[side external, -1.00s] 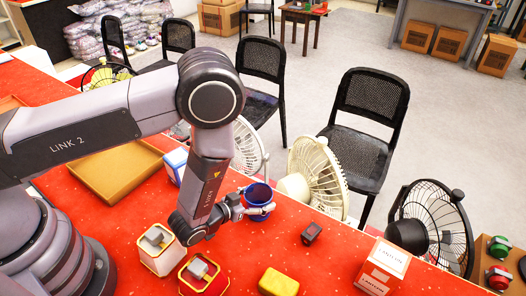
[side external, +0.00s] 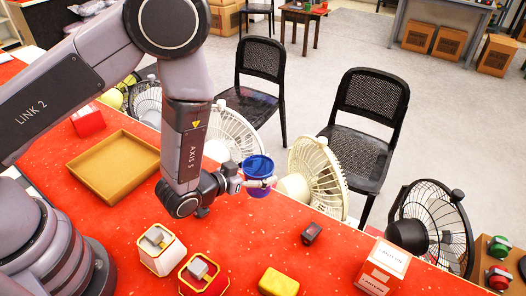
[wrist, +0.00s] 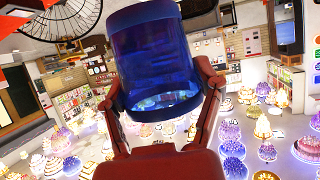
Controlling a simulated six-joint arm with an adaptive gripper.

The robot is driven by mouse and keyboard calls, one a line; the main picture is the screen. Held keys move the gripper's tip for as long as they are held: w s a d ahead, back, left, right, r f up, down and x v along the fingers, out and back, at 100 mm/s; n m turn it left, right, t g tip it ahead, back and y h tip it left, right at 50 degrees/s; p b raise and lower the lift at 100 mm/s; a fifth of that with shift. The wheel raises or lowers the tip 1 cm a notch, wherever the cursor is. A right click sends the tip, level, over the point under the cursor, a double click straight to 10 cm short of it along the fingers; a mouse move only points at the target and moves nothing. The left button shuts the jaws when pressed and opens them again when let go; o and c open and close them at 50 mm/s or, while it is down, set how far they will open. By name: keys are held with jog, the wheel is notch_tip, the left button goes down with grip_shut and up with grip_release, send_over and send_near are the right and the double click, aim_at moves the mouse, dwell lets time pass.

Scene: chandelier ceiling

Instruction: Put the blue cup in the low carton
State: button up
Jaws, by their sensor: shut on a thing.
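The blue cup (side external: 257,175) is in my gripper (side external: 262,184), raised above the red table near its far edge in the side view. In the wrist view my gripper (wrist: 162,100) has one finger on each side of the blue cup (wrist: 155,55), shut on it. The cup looks roughly upright in the side view. The low carton (side external: 117,165) is a shallow, open tan box on the table to the left of my gripper. It looks empty.
A red box (side external: 88,120) stands behind the low carton. Fans (side external: 318,168) line the far edge.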

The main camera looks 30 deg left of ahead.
notch_tip(320, 180, up, 6)
jog(key=w+a+n+y, duration=0.3)
jog(key=a+y, duration=0.1)
jog(key=a, duration=0.7)
jog(key=n+g+y, duration=0.8)
jog(key=n+y, duration=0.3)
jog(key=n, duration=0.2)
send_over(108, 159)
notch_tip(108, 159, down, 13)
jog(key=shift+f, duration=0.5)
jog(key=shift+f, duration=0.1)
